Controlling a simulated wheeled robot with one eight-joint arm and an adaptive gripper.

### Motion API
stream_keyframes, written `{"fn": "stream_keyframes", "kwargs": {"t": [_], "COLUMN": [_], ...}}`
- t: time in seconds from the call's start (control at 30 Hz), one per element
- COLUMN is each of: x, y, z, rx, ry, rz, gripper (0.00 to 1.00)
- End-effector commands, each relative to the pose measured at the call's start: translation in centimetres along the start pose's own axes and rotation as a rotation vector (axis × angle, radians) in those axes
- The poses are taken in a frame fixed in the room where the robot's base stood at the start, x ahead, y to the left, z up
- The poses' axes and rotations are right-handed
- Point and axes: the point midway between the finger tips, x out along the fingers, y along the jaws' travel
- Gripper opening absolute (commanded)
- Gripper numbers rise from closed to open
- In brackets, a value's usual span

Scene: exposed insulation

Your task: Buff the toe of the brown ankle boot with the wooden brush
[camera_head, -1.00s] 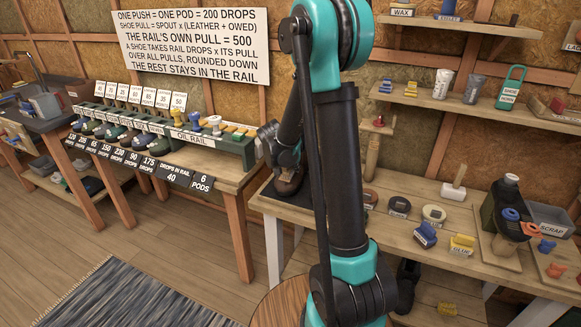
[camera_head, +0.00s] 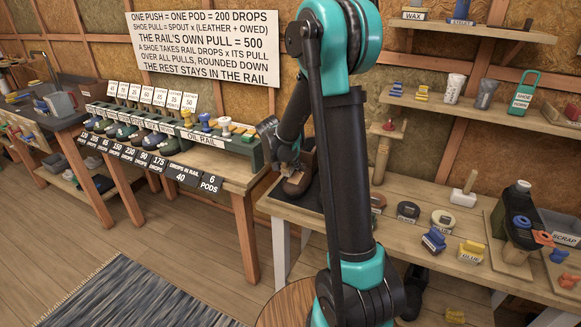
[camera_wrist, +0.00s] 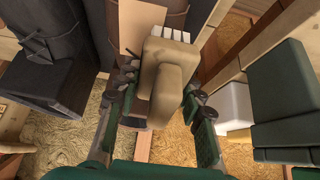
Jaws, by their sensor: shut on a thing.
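The brown ankle boot (camera_head: 299,184) stands on a dark mat at the left end of the right-hand bench, partly hidden behind my arm. In the wrist view, brown leather that looks like the boot (camera_wrist: 203,50) lies beyond the brush, with a beige tag near it. The tan wooden brush (camera_wrist: 172,70) sits between the green fingers of my gripper (camera_wrist: 163,86), which is shut on it. In the head view my gripper (camera_head: 287,160) is just over or beside the boot. I cannot tell whether the brush touches the toe.
The oil rail (camera_head: 217,143) with several shoes and cards stands on the left bench. The right bench holds round tins (camera_head: 408,211), a blue block (camera_head: 433,240), a yellow glue piece (camera_head: 471,252) and a dark bottle (camera_head: 512,210). A shelf (camera_head: 480,110) hangs above.

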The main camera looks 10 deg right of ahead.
Motion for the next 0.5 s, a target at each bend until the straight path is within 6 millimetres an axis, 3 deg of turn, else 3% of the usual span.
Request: {"fn": "stream_keyframes", "kwargs": {"t": [0.5], "x": [-3.8], "y": [0.1], "z": [-1.5], "rx": [0.0], "ry": [0.0], "rz": [0.0], "gripper": [0.0]}}
